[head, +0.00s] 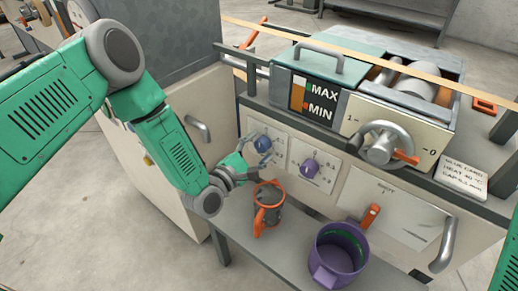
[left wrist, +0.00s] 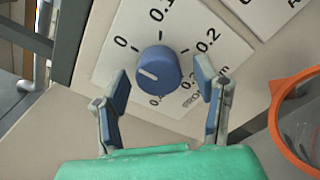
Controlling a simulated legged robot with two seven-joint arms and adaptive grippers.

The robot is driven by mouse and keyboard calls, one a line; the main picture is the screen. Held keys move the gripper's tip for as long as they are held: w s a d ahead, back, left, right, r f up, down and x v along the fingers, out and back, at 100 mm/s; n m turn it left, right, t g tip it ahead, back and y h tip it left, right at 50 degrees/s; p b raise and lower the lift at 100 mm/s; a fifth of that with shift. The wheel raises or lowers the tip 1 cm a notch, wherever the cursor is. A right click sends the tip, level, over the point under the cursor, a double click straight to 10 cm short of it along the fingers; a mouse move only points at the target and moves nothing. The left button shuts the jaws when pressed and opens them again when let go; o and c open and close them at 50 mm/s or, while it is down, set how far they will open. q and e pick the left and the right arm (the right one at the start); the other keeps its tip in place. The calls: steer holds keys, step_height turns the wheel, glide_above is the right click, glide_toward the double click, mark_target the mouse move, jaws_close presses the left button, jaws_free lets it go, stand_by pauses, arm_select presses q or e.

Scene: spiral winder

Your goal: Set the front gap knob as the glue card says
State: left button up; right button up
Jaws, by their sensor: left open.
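The front gap knob (head: 262,144) is blue and sits on a white dial plate on the machine's front. In the left wrist view the knob (left wrist: 158,70) has a white mark pointing left and slightly up, below the 0; the scale shows 0, 0.1 and 0.2, with the lower figures partly hidden. My left gripper (head: 241,166) is open; in the left wrist view its fingers (left wrist: 163,90) stand either side of the knob, apart from it. The glue card (head: 462,178) lies at the right; its lines mention heat and a gap, but the gap figure is too small to read surely.
A purple knob (head: 309,168) sits on a second plate to the right. Below, an orange-rimmed jug (head: 268,207) and a purple pot (head: 339,254) stand on the shelf (head: 240,222). A handwheel (head: 382,146) juts out above. The jug's rim is close to my left gripper.

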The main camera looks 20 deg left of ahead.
arm_select(q)
steer(key=c, duration=1.2)
steer(key=shift+o, duration=0.2)
